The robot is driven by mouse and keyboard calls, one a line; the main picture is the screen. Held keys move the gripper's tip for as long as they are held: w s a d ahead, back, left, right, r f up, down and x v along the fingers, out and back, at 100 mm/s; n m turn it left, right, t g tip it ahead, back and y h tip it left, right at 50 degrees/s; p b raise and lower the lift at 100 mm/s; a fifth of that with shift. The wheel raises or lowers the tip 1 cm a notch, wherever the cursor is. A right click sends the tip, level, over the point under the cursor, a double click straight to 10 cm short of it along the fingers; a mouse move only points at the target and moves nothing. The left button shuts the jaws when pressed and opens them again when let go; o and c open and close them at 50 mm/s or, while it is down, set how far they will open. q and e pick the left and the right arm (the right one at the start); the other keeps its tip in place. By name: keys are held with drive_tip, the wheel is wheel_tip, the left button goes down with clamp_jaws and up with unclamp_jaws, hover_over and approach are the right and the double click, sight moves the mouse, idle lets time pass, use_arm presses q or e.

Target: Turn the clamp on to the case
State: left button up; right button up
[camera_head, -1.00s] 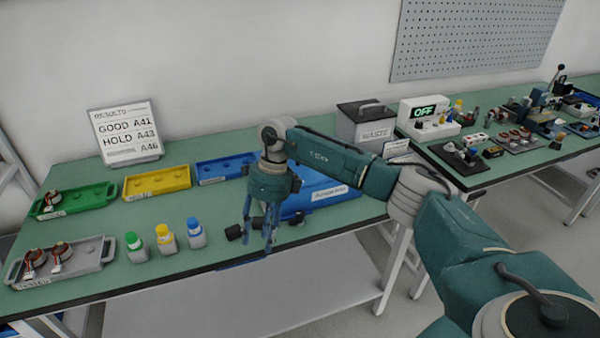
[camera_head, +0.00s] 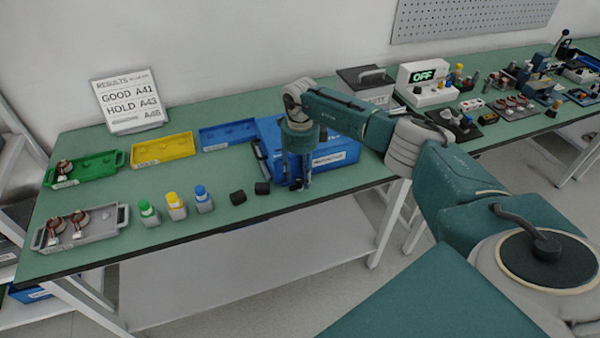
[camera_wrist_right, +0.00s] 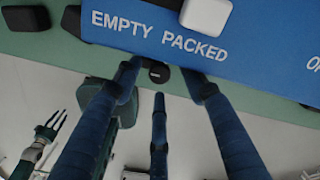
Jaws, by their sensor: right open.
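The blue case (camera_head: 345,150) lies on the green bench, with a white label on its front. In the right wrist view its blue surface (camera_wrist_right: 255,62) carries the words EMPTY and PACKED. My right gripper (camera_head: 298,184) points down at the case's front edge. In the right wrist view its three fingers (camera_wrist_right: 160,76) are spread and empty. A small dark round piece (camera_wrist_right: 158,73) shows between the fingertips, close to the case's edge; I cannot tell whether it is the clamp or whether a finger touches it. My left gripper seems to show small at the left (camera_wrist_right: 45,132).
Two black blocks (camera_head: 238,198) (camera_head: 262,188) stand left of my gripper. Several capped bottles (camera_head: 176,207), a grey tray (camera_head: 105,225), a green tray (camera_head: 95,165), a yellow tray (camera_head: 160,148) and a blue tray (camera_head: 228,137) are farther left. A white piece (camera_wrist_right: 206,14) lies on the case.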

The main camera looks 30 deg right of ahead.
drive_tip(key=shift+f, duration=0.35)
clamp_jaws()
